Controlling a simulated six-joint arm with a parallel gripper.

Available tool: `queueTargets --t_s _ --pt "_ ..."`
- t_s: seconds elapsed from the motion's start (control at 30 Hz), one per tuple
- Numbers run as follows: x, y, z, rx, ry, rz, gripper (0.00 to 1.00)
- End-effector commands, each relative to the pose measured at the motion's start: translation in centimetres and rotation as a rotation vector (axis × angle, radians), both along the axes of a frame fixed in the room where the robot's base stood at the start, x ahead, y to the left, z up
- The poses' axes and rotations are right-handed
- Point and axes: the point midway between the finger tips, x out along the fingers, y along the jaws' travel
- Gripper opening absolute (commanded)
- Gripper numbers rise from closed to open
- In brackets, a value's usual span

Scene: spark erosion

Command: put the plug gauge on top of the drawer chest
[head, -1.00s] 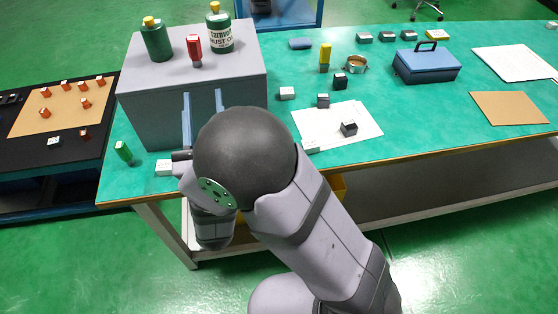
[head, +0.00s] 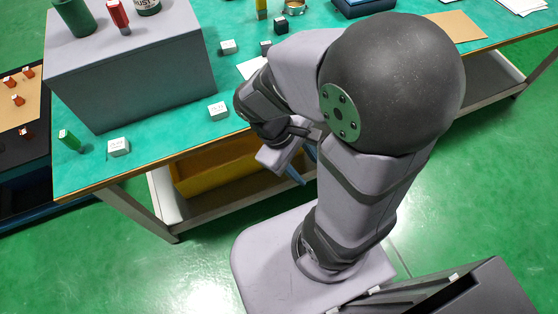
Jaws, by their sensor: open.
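A grey box-shaped chest (head: 150,75), which I take for the drawer chest, stands on the left of the green table. No drawer fronts show on the faces I see. I cannot tell for certain which is the plug gauge.
Green bottles (head: 74,17) stand on the chest's top. White labelled blocks (head: 118,147) lie near the table's front edge. A yellow bin (head: 215,167) sits on the shelf below. A dark bench with a tan board (head: 14,100) is at left.

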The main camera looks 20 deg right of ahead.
Motion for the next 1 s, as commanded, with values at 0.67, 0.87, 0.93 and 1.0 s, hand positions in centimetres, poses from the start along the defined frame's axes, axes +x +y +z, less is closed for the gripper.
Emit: queueTargets --t_s 0.67,0.87,0.93,1.0 --pt "3.2 5.2 0.0 0.319 -0.271 -0.495 0.41" --pt "3.2 5.2 0.8 0.318 -0.270 -0.494 0.41" --pt "3.2 5.2 1.6 0.317 -0.269 -0.494 0.41" --pt "3.1 5.2 2.7 0.317 -0.269 -0.493 0.41"
